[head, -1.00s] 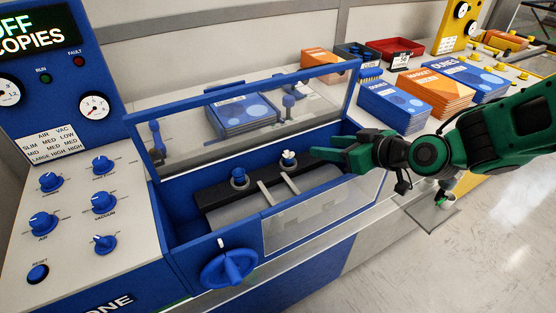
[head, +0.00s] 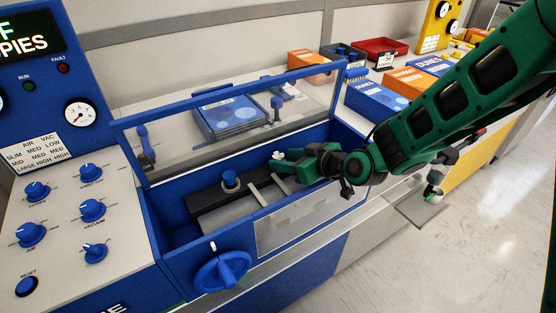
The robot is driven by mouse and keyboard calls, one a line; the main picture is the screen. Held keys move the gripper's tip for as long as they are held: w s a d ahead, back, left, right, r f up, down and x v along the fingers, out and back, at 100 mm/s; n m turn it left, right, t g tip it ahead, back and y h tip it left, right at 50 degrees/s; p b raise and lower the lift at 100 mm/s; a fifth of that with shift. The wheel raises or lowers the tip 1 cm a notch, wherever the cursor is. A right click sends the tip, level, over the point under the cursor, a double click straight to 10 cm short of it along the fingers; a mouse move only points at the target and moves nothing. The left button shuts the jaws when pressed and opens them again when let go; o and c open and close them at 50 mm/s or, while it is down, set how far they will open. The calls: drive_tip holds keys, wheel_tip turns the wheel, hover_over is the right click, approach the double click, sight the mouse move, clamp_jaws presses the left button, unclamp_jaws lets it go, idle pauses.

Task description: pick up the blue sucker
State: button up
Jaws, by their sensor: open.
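A second sucker with a white top (head: 278,155) is at the right end of the bar, mostly hidden behind my gripper. My green gripper (head: 281,163) is open and reaches into the bay from the right. Its fingertips are right at the white-topped sucker. I cannot tell whether they touch it or straddle it. The left sucker is clear of the gripper.
A raised clear cover with a blue frame (head: 235,98) stands behind the bay, and a clear front panel (head: 310,218) with a blue rim borders it. A blue knob (head: 221,270) is on the front. Book stacks (head: 372,101) and a red tray (head: 380,47) stand at the back right.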

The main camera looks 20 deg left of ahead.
drive_tip(key=shift+x, duration=0.9)
drive_tip(key=c, duration=1)
